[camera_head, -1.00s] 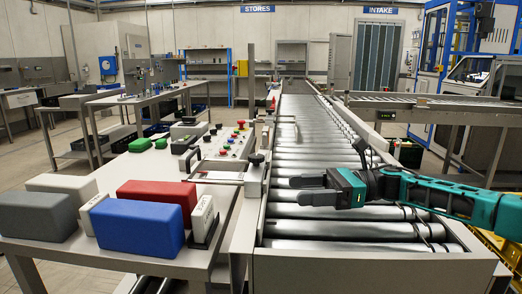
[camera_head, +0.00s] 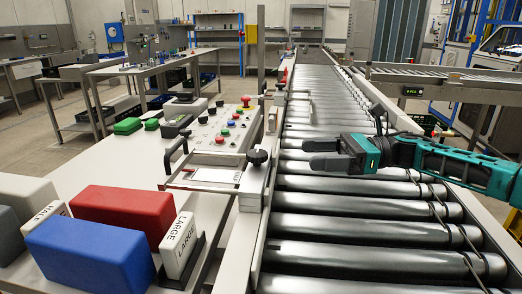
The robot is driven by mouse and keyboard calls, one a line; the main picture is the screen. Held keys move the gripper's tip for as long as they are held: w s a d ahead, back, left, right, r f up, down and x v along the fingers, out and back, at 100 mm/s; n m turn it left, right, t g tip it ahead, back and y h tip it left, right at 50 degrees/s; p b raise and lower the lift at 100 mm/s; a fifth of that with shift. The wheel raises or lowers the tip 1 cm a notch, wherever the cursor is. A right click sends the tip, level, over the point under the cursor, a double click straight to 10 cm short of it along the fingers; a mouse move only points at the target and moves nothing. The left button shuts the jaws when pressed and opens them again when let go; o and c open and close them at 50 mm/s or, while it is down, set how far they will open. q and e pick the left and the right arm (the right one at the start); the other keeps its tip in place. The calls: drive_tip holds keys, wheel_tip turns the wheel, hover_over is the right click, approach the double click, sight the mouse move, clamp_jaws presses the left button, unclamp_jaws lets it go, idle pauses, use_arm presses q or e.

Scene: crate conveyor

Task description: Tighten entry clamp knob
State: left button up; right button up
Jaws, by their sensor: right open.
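A black clamp knob (camera_head: 258,157) stands upright on a grey bracket at the left rail of the roller conveyor, near the picture's middle. My right gripper (camera_head: 313,153) comes in from the right above the rollers. Its dark fingers point left toward the knob, with a clear gap between them. The gripper is open and empty and does not touch the knob. My left gripper is not in view.
The roller conveyor (camera_head: 340,228) runs away from me. Left of it, a control panel (camera_head: 222,130) carries coloured buttons and a black handle (camera_head: 175,147). A blue block (camera_head: 90,255) and a red block (camera_head: 125,213) lie on the near left table.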

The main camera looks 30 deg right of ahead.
sight(259, 152)
drive_tip(key=p+x, duration=0.1)
drive_tip(key=x, duration=1)
drive_tip(key=shift+s+r+p, duration=0.15)
drive_tip(key=shift+p, duration=0.25)
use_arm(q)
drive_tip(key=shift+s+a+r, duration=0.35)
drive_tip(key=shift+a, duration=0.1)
use_arm(e)
drive_tip(key=shift+w+a, duration=0.3)
drive_tip(key=shift+a, duration=0.35)
drive_tip(key=shift+c, duration=0.2)
drive_tip(key=c, duration=1)
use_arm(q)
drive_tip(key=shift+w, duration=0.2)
